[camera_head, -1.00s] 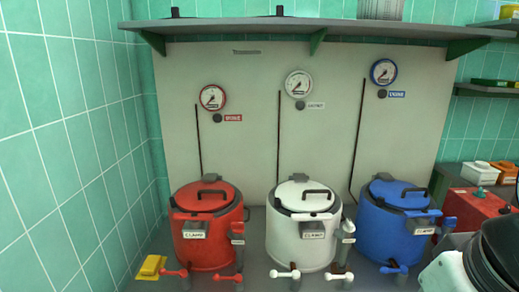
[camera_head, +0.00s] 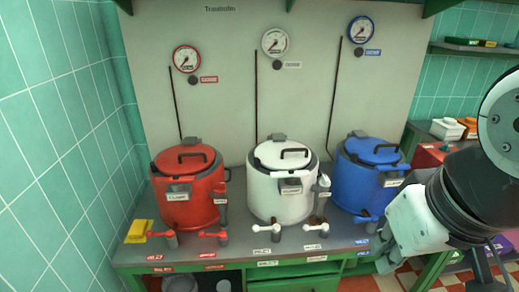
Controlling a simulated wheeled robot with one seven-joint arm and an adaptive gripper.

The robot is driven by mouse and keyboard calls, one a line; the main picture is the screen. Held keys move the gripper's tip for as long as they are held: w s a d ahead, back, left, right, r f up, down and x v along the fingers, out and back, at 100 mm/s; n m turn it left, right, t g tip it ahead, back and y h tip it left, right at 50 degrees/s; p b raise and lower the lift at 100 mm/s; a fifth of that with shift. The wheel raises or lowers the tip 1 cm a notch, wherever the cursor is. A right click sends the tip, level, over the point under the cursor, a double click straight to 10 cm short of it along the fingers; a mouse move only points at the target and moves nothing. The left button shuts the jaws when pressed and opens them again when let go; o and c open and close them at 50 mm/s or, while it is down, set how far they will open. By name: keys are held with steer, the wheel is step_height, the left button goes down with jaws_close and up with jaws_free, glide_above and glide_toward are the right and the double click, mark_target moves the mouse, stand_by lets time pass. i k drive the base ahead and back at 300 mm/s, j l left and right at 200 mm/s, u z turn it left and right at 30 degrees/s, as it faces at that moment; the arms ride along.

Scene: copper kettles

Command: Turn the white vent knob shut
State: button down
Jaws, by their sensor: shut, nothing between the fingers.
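The white kettle (camera_head: 268,200) stands between the other two on the counter, with its lid on. Two white-handled knobs stand in front of it, a left one (camera_head: 273,226) and a right one (camera_head: 317,225). A short grey pipe with a pale tag (camera_head: 323,182) rises at the kettle's right side. Labels are too small to read surely, so I cannot tell which white part is the vent knob. My arm (camera_head: 450,205) reaches in from the right, in front of the blue kettle's right side. I cannot make out my gripper's fingers.
A red kettle (camera_head: 188,200) stands left and a blue kettle (camera_head: 365,185) right, with red and blue knobs in front. A yellow block (camera_head: 138,232) lies at the counter's left. Gauges hang on the panel (camera_head: 230,110) behind. Bare counter (camera_head: 235,237) shows between red and white knobs.

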mark_target(325, 182)
steer(key=i+j, duration=0.15)
steer(key=i, duration=0.25)
steer(key=i+j, duration=0.1)
steer(key=i, duration=0.25)
steer(key=i+j, duration=0.15)
steer(key=i, duration=0.25)
steer(key=l+z, duration=0.05)
